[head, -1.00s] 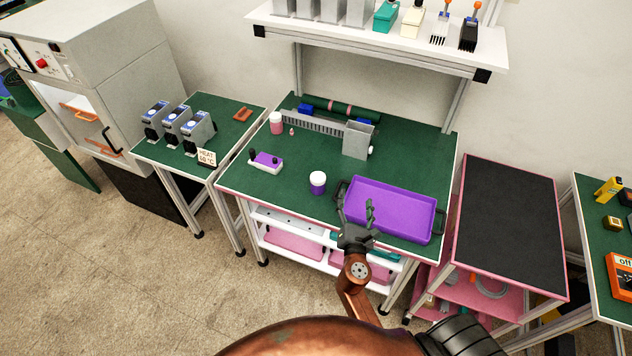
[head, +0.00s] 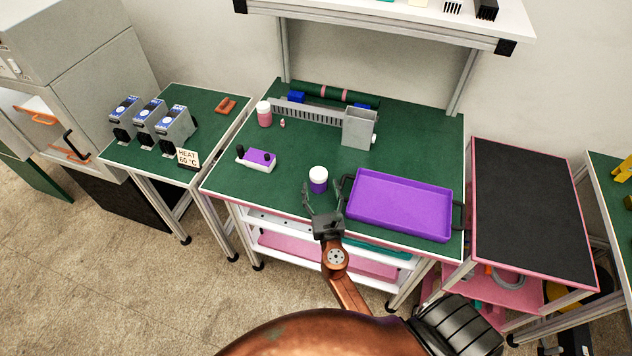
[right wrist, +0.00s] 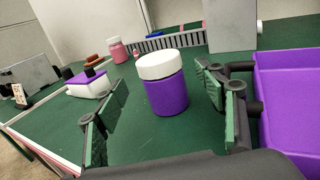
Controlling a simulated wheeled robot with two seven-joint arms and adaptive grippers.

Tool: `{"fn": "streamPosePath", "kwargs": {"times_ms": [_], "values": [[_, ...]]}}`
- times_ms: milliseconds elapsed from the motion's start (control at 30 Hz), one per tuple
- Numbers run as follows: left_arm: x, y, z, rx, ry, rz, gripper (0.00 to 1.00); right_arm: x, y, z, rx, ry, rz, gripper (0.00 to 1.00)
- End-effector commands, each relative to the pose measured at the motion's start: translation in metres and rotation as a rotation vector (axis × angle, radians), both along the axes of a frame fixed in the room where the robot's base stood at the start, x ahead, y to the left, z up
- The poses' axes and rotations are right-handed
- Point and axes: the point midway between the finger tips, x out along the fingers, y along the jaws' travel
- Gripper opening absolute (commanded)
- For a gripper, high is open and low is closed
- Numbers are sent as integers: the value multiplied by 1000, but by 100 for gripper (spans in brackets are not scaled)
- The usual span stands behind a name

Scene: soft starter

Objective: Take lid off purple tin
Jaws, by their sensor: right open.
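The purple tin (head: 318,185) stands upright on the green workbench, left of the purple tray, with its white lid (head: 318,173) on top. In the right wrist view the purple tin (right wrist: 167,95) and its white lid (right wrist: 161,66) show beyond the fingertips, between the two fingers' lines. My right gripper (head: 323,194) is open and empty at the bench's front edge, just in front of the tin. Its green-padded fingers (right wrist: 160,115) are spread wide and appear apart from the tin. My left gripper is not in view.
A purple tray (head: 400,234) with dark handles lies right of the tin. A white and purple box (head: 257,160) sits to the left, a pink jar (head: 264,114) behind it. A grey metal bin (head: 358,129) stands at the back. Green bench (head: 285,205) around the tin is clear.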

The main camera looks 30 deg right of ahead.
Motion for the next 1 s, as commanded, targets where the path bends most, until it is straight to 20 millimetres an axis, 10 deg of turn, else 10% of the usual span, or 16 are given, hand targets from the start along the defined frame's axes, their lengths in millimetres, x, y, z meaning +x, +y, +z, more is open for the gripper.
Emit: {"fn": "streamPosePath", "kwargs": {"times_ms": [700,1000], "values": [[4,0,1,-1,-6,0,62,55,-21,1,1,0,3,64],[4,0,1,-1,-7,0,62,54,-21,1,1,0,3,44]]}}
